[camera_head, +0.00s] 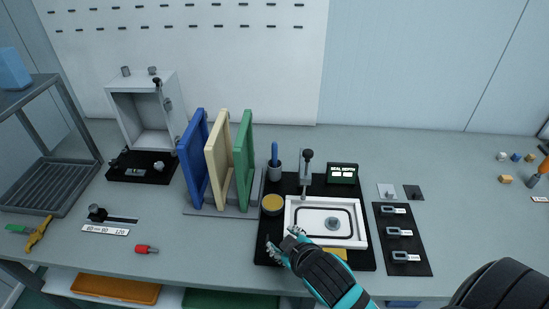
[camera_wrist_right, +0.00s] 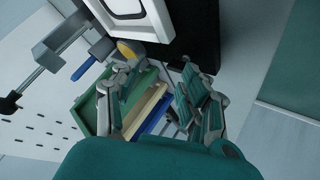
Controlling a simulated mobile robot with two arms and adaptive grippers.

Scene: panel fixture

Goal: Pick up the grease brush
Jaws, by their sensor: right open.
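The grease brush, seen as a blue handle (camera_head: 274,153), stands upright in a small grey cup (camera_head: 275,172) at the back left of the black fixture board; its bristles are hidden. The blue handle also shows in the right wrist view (camera_wrist_right: 83,68), left of the fingers. My right gripper (camera_head: 283,241) is open and empty over the front left of the board, nearer the front edge than the cup and apart from it. In the right wrist view its spread fingers (camera_wrist_right: 153,84) have nothing between them. My left gripper is not in view.
A round yellow-topped tin (camera_head: 272,204) sits between my right gripper and the cup. A white framed panel (camera_head: 298,225) and a clamp post (camera_head: 306,170) stand right of it. Upright blue, cream and green panels (camera_head: 243,160) stand close left of the cup.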

